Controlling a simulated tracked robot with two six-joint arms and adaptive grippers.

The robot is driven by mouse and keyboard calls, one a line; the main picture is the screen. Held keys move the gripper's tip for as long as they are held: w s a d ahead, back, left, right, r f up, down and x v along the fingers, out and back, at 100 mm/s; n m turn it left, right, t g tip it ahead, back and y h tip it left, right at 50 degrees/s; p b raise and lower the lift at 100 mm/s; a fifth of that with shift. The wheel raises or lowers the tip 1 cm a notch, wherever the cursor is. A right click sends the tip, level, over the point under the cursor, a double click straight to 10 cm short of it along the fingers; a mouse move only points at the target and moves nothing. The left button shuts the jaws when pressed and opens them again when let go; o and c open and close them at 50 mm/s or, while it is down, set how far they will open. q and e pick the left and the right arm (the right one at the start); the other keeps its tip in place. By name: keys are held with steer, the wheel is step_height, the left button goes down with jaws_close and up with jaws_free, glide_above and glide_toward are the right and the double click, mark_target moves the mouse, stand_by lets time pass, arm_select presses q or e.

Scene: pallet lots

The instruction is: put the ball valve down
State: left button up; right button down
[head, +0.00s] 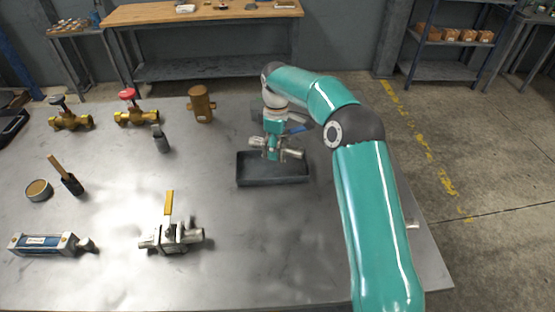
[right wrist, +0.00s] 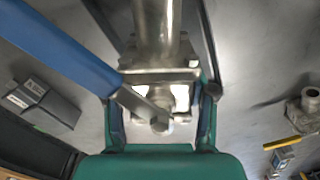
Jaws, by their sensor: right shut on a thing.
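My right gripper (head: 272,143) is shut on a steel ball valve with a blue lever. In the head view the valve (head: 291,154) shows at the back edge of a dark shallow tray (head: 272,182), partly hidden by the gripper; I cannot tell whether it touches the tray. In the right wrist view the valve body (right wrist: 157,78) sits between the two fingers (right wrist: 160,112), with its blue lever (right wrist: 60,45) reaching to the upper left. The tray looks empty in front. My left gripper is not in view.
A second valve with a yellow lever (head: 173,235) stands at the front of the metal table. Two brass valves (head: 136,115) and a brass cylinder (head: 201,104) stand at the back. A blue-labelled cylinder (head: 45,243) lies front left. The table between tray and yellow-lever valve is clear.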

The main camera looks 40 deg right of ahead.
mark_target(277, 167)
steer(key=shift+f+p, duration=0.35)
steer(key=shift+f, duration=2.4)
steer(key=c, duration=0.7)
jaws_free()
steer(key=shift+f, duration=0.1)
steer(key=shift+o, duration=0.2)
step_height(277, 167, up, 12)
steer(key=shift+r, duration=0.1)
